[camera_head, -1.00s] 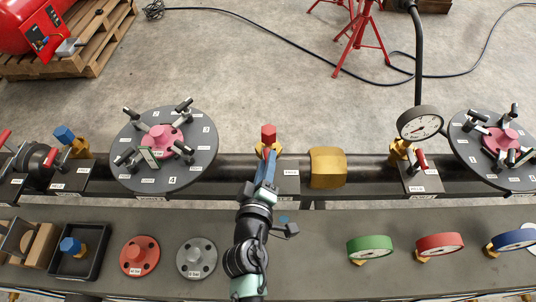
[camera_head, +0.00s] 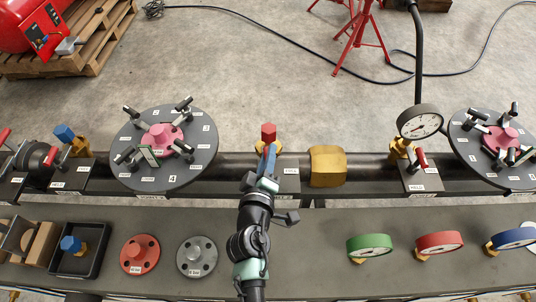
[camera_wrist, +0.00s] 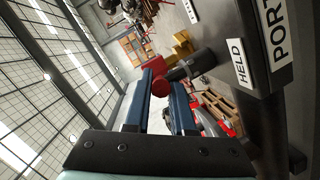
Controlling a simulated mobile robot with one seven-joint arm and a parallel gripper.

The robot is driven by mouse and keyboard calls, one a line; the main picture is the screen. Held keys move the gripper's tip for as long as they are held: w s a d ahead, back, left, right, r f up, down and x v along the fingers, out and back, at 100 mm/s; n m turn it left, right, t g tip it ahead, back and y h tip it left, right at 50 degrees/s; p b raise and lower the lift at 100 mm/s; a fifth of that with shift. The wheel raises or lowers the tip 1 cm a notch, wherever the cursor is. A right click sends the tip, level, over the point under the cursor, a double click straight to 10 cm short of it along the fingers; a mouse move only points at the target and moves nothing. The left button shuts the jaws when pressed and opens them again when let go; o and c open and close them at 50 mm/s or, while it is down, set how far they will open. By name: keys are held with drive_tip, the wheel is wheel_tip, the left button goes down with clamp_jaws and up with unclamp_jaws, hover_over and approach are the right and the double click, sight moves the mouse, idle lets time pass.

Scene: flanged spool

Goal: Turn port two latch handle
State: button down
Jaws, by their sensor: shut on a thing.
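The middle port carries a red hexagonal plug (camera_head: 269,131) on a brass fitting (camera_head: 277,147). My gripper (camera_head: 269,158) is just in front of this fitting in the head view and hides its front side. In the wrist view, the two blue fingers of my gripper (camera_wrist: 168,98) are on a red rounded piece (camera_wrist: 158,84), which looks like the latch handle. Its inner part and pivot are hidden by the fingers. A label reading HELD (camera_wrist: 239,62) and a label beginning PORT (camera_wrist: 276,35) are to the right of the fingers.
A brass block (camera_head: 327,166) sits on the pipe to the right. Round flanged discs stand at the left (camera_head: 185,182) and right (camera_head: 467,150). A gauge (camera_head: 420,122) rises above the right port. Loose gauges, flanges and a black tray (camera_head: 81,262) lie on the front bench (camera_head: 320,240).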

drive_tip(key=shift+f, duration=0.1)
drive_tip(key=b, duration=0.3)
drive_tip(key=shift+f+m+h, duration=0.2)
drive_tip(key=shift+m+h, duration=0.2)
drive_tip(key=shift+m+h+b, duration=0.4)
drive_tip(key=shift+h+b, duration=0.1)
drive_tip(key=shift+b, duration=0.6)
drive_tip(key=shift+r+m+g+h+b, duration=0.25)
drive_tip(key=shift+m+g+h+b, duration=0.2)
drive_tip(key=shift+h, duration=0.15)
drive_tip(key=c, duration=1)
unclamp_jaws()
drive_tip(key=shift+r, duration=0.1)
drive_tip(key=shift+c, duration=0.2)
drive_tip(key=v, duration=1.3)
drive_tip(key=shift+b, duration=0.4)
